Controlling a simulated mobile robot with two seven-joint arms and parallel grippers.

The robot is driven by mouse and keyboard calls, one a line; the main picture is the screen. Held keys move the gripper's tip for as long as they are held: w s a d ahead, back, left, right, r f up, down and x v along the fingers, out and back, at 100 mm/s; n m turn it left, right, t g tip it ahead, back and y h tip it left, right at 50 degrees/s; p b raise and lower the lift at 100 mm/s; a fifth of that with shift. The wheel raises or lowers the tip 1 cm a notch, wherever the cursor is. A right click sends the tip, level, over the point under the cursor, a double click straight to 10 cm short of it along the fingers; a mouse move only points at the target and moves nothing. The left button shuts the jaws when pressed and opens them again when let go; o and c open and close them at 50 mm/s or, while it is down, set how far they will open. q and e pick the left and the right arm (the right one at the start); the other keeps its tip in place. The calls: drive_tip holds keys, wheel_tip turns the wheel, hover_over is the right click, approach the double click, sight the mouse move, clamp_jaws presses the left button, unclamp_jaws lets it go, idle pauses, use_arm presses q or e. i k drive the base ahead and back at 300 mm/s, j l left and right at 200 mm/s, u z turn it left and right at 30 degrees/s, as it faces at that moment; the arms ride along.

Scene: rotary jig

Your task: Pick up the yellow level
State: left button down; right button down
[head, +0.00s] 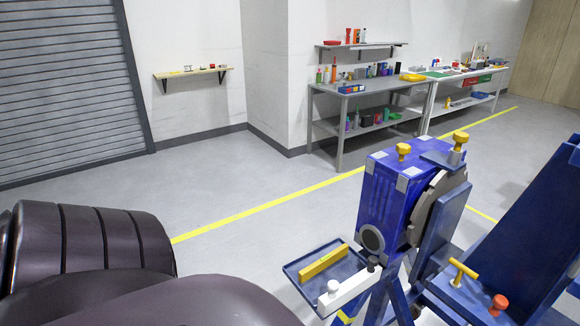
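The yellow level (323,262) is a short bar lying on a small dark blue tray (302,282) at the side of the blue rotary jig (385,195), low in the middle of the head view. It lies slantwise near the middle of the tray, and no gripper touches it. Neither of my grippers shows in this view. Dark, rounded links that look like part of my own arm fill the lower left, with no fingers visible.
A white bar with a knob (350,288) runs along the tray's near side, close to the level. A yellow T-handle (463,270) and an orange-red knob (499,303) stand to the right. Grey floor is clear behind the tray; benches (345,90) stand far back.

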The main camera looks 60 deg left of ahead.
sight(312, 270)
drive_tip(key=u, duration=0.4)
drive_tip(key=k+l+u, duration=0.1)
drive_tip(key=u, duration=0.65)
drive_tip(key=k+u, duration=0.1)
drive_tip(key=u, duration=0.3)
drive_tip(key=i+j+z, duration=0.1)
drive_tip(key=z, duration=0.9)
drive_tip(key=j+z, duration=0.6)
drive_tip(key=j, duration=0.25)
drive_tip(key=j+z, duration=0.15)
drive_tip(key=j, duration=0.4)
drive_tip(key=k+j+z, duration=0.2)
drive_tip(key=j, duration=0.4)
drive_tip(key=j+z, duration=0.15)
drive_tip(key=j, duration=0.4)
drive_tip(key=k+j, duration=0.1)
drive_tip(key=j, duration=0.3)
drive_tip(key=k+j, duration=0.1)
drive_tip(key=j, duration=0.3)
drive_tip(key=k+j, duration=0.15)
drive_tip(key=j, duration=0.3)
drive_tip(key=k+j, duration=0.1)
drive_tip(key=j, duration=0.3)
